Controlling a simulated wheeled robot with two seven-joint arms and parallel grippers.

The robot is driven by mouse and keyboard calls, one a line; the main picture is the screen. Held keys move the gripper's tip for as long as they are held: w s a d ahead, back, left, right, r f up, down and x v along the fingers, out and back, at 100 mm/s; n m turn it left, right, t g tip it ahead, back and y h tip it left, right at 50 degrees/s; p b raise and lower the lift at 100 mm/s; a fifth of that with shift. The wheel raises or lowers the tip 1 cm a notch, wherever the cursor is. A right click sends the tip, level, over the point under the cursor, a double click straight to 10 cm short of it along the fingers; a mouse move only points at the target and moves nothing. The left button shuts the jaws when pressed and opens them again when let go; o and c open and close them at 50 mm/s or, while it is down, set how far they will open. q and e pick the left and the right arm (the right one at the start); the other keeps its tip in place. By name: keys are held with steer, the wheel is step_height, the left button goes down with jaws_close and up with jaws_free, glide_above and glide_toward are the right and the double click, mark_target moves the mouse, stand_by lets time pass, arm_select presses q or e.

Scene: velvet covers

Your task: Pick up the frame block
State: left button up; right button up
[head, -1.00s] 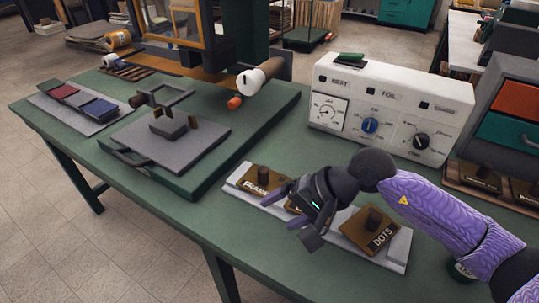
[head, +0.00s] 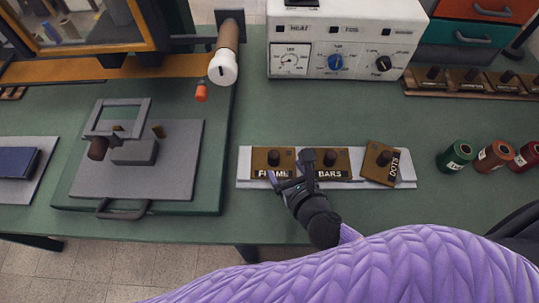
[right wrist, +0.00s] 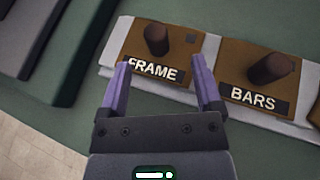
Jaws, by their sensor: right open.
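The frame block (head: 266,158) is a brown plate with a dark round knob and a label reading FRAME. It lies at the left end of a pale rack (head: 243,168) on the green table. My right gripper (head: 288,178) is open and empty, at the front edge of the frame block. In the right wrist view the right gripper (right wrist: 160,78) has its purple fingers either side of the FRAME label, with the knob ahead. My left gripper is not in view.
The bars block (head: 329,158) sits close on the right, and the tilted dots block (head: 381,163) beyond it. A press with a grey plate (head: 180,180) stands left. A white control box (head: 345,45) is behind. Several foil rolls (head: 456,156) stand right.

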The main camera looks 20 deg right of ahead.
mark_target(276, 159)
steer(key=b+x, duration=0.1)
steer(key=x, duration=0.2)
steer(key=b+x, duration=0.1)
steer(key=x, duration=0.2)
steer(key=shift+a, duration=0.2)
steer(key=shift+w+f, duration=0.1)
steer(key=c, duration=1)
jaws_close()
